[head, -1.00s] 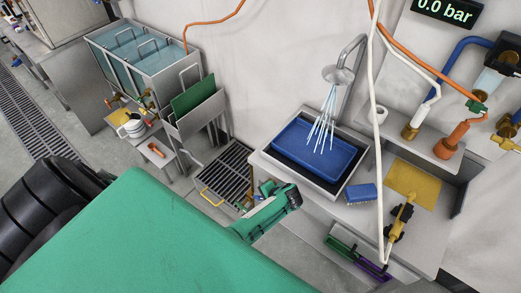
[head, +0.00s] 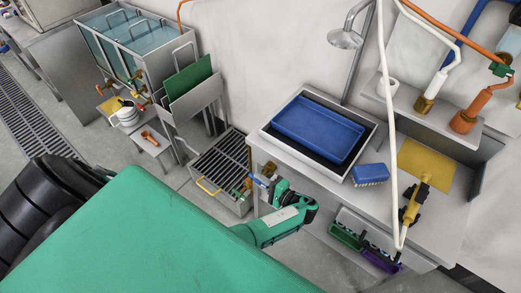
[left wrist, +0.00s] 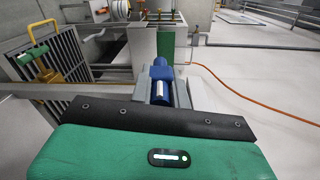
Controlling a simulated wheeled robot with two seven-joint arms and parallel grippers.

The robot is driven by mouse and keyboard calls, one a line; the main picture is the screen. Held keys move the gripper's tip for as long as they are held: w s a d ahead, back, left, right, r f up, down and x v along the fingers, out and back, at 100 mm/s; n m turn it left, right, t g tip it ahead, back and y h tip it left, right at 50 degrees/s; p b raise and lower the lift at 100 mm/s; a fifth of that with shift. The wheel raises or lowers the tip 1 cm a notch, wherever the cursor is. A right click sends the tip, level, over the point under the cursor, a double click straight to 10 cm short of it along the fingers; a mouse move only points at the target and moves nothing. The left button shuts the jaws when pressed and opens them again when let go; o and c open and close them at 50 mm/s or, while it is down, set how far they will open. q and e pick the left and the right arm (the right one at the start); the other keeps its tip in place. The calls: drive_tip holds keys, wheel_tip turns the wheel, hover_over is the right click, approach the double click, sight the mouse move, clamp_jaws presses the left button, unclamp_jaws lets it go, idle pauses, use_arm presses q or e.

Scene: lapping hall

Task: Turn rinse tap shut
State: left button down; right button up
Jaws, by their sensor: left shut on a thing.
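The rinse tap's blue handle (left wrist: 160,84) has a pale strip on it and sits between the fingers of my left gripper (left wrist: 160,92). The gripper is shut on it. In the head view, my left gripper (head: 271,184) is at the front left corner of the sink bench, with a little of the blue handle (head: 259,180) showing at its tip. The tap's body is mostly hidden. The shower head (head: 345,39) hangs above the blue tray (head: 318,130) in the sink, and no water shows from it. My right gripper is out of view.
A blue brush (head: 370,173) and a yellow mat (head: 427,166) lie on the bench. A white hose (head: 391,130) hangs in front. A slatted grate (head: 222,160) with a yellow handle stands left of the gripper. Grey floor shows below.

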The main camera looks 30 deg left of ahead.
use_arm(q)
drive_tip(key=shift+y+b, duration=0.3)
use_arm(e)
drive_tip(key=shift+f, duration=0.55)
use_arm(q)
drive_tip(key=c, duration=1.3)
unclamp_jaws()
drive_tip(key=shift+c, duration=0.2)
